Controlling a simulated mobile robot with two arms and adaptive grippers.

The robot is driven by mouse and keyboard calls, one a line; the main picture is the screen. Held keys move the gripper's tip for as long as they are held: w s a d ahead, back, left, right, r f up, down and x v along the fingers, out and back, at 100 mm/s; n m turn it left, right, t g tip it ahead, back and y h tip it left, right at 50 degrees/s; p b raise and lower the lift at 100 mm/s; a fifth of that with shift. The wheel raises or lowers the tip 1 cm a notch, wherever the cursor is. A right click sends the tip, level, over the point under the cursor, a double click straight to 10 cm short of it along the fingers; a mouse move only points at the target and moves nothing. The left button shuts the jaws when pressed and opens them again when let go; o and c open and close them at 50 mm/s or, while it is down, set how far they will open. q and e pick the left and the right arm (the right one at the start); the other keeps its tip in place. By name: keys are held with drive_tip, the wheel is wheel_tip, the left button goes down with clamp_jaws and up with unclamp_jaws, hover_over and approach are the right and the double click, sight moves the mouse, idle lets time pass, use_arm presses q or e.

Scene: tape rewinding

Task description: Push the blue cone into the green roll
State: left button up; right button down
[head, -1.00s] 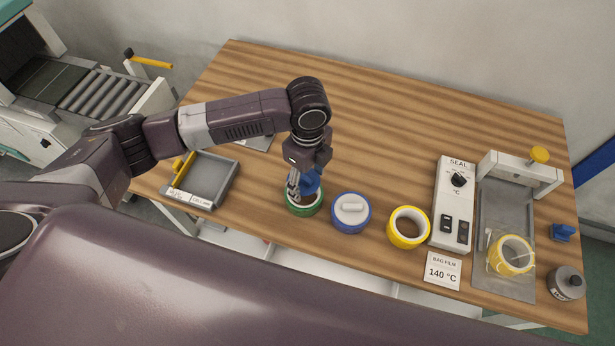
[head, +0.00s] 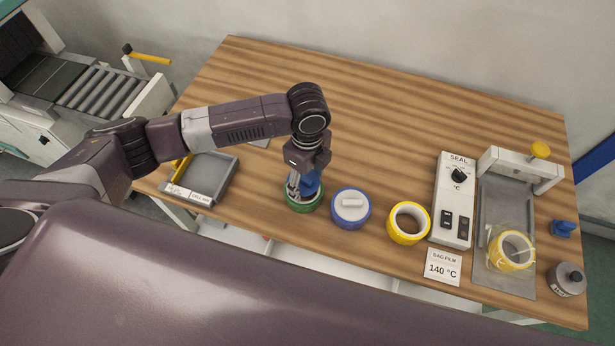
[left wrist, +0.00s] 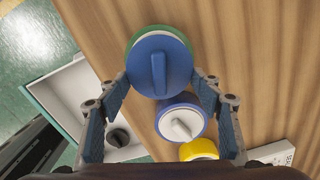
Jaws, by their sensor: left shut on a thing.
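The green roll (head: 304,207) stands near the table's front edge, left of the other rolls. The blue cone (left wrist: 158,66) shows in the left wrist view as a round blue face with a raised grip bar, and covers the middle of the roll; the green rim (left wrist: 134,41) shows behind it. In the head view the blue cone (head: 311,184) is partly hidden by my left gripper (head: 301,189), which points down over the roll and is shut on the cone. How deep the cone sits is hidden. My right gripper is not in view.
A white-cored blue roll (head: 351,207) and a yellow roll (head: 408,222) stand to the right. A SEAL box (head: 451,200) and a sealer tray with a yellow roll (head: 510,250) lie further right. A grey tray (head: 214,175) is left. The back of the table is clear.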

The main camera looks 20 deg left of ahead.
use_arm(q)
drive_tip(key=shift+f, duration=0.1)
idle(0.3)
drive_tip(key=shift+f, duration=0.75)
drive_tip(key=shift+f, duration=0.1)
drive_tip(key=shift+f, duration=0.35)
drive_tip(key=o, duration=1.1)
drive_tip(key=shift+c, duration=0.2)
drive_tip(key=shift+o, duration=0.5)
drive_tip(key=shift+o, duration=0.6)
